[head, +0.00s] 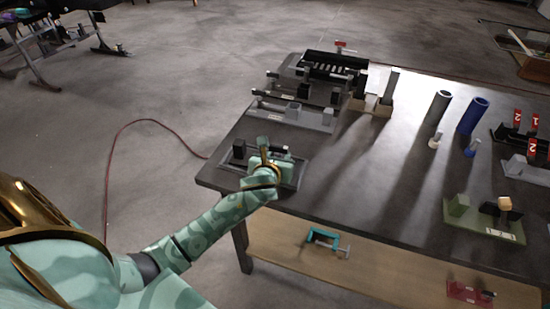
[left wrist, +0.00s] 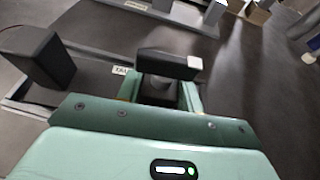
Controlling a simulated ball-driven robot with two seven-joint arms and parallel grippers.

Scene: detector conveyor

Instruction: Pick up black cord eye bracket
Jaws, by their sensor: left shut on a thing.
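My left gripper (head: 270,160) is over the grey tray (head: 292,183) at the table's near left corner. In the left wrist view its green fingers (left wrist: 160,92) are shut on a black part, which I take to be the black cord eye bracket (left wrist: 165,64). The bracket shows a dark crossbar with a pale right end. In the head view my gripper mostly hides it. I cannot tell whether it touches the tray. A black block (head: 239,148) stands on the tray left of the gripper; it also shows in the left wrist view (left wrist: 38,57). My right gripper is out of view.
Another grey tray (head: 325,122) with blocks lies just behind. A black rack (head: 336,65) stands at the far left corner. Grey and blue cylinders (head: 473,115) and a green tray (head: 483,222) are to the right. A teal clamp (head: 322,238) lies on the lower shelf.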

